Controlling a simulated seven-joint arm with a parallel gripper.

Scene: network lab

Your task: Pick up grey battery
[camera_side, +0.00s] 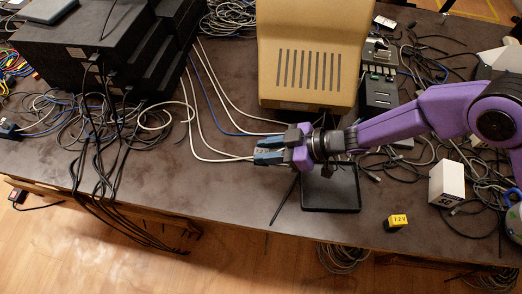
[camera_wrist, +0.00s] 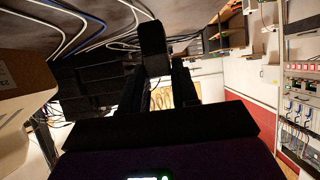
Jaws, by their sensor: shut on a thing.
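My gripper (camera_side: 262,150) is at the middle of the side view, left of the black tray and in front of the beige case. It is shut on a small grey block with dark marks, the grey battery (camera_side: 264,150), mostly hidden between the fingers. In the wrist view a dark block (camera_wrist: 153,48), which appears to be the battery, shows between the dark fingers (camera_wrist: 163,85). The height of the battery above the table is hard to tell.
A black tray (camera_side: 318,208) lies right of my gripper. A yellow battery (camera_side: 397,221) marked 7.2 V sits near the front edge. A white box (camera_side: 446,184), a beige case (camera_side: 308,60), black units (camera_side: 90,45) and many cables surround the clear front-left table (camera_side: 220,190).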

